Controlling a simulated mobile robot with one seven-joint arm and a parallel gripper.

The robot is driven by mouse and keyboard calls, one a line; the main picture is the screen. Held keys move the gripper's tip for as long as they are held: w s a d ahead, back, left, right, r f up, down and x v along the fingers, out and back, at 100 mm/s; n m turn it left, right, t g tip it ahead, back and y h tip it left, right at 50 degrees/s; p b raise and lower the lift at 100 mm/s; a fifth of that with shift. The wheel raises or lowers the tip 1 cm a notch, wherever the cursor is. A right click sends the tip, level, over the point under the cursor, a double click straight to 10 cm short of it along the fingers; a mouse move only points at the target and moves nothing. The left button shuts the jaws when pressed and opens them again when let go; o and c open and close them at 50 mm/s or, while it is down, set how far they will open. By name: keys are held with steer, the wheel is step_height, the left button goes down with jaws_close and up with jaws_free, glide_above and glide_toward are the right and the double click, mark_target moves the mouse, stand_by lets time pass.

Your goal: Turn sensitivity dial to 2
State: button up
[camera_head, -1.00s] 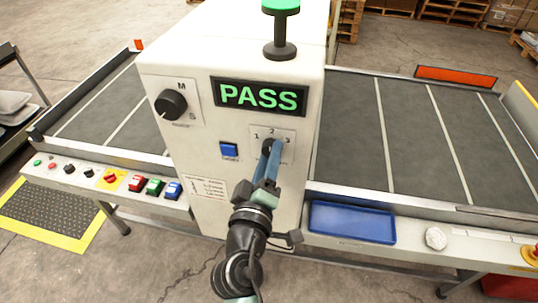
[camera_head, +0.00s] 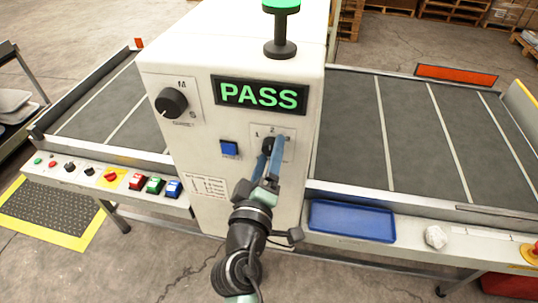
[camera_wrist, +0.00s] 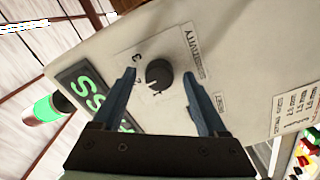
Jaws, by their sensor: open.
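The black sensitivity dial (camera_head: 268,144) sits on a pale plate marked 1, 2 and 3, on the white machine's front. In the wrist view the dial (camera_wrist: 158,73) shows between my fingers, with a pale mark near its lower-left edge, seemingly toward the 2. My gripper (camera_head: 271,148) is open, one finger on each side of the dial. It also shows open in the wrist view (camera_wrist: 160,75), with gaps between both fingers and the dial. In the head view my fingers partly cover the dial and its plate.
A green PASS display (camera_head: 260,95) is above the dial. A blue button (camera_head: 229,149) and a black M/S knob (camera_head: 171,102) are to its left. Conveyors flank the machine. A blue tray (camera_head: 351,222) lies at the lower right.

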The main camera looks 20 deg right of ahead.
steer(key=b+v, duration=0.3)
steer(key=v, duration=1)
steer(key=w+a+r+m+t+y+p, duration=0.1)
steer(key=w+a+r+m+t+y, duration=0.15)
steer(key=r, duration=0.95)
steer(key=w+a+r+m+t+y+p, duration=0.1)
steer(key=w+r+m+t+p, duration=0.2)
steer(key=r, duration=0.9)
steer(key=s+a+r+t+y, duration=0.2)
steer(key=s+r+t+y, duration=0.1)
steer(key=r, duration=0.8)
steer(key=s+a+r+t+y, duration=0.3)
steer(key=r+t, duration=0.1)
steer(key=r, duration=0.7)
steer(key=shift+s+r+p, duration=0.3)
steer(key=shift+s, duration=0.05)
